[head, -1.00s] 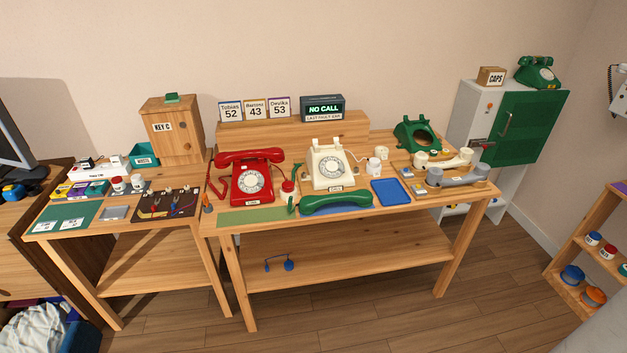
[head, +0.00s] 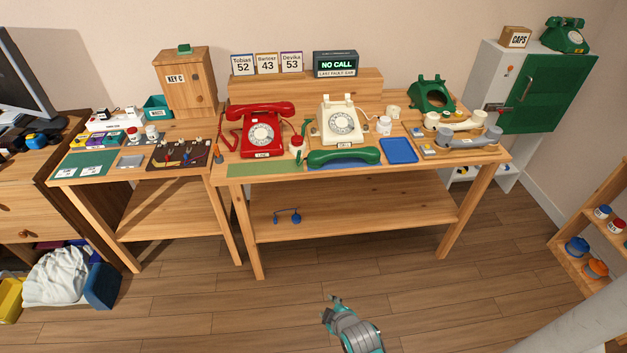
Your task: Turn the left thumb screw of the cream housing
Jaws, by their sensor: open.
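The cream housing (head: 338,121) is a rotary dial phone body standing upright on the long wooden table (head: 289,178). Its round dial faces me. Its thumb screws are too small to make out. My gripper (head: 334,300) shows at the bottom of the head view, low in front of the table and over the floor. It is well apart from the cream housing and looks empty. A green handset (head: 343,156) lies on the table in front of the cream housing.
A red phone (head: 262,133) stands left of the cream housing. A small white jar (head: 384,125) and a blue tray (head: 399,151) are to its right. Grey and cream handsets (head: 470,139) lie farther right. The floor (head: 200,300) before the table is clear.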

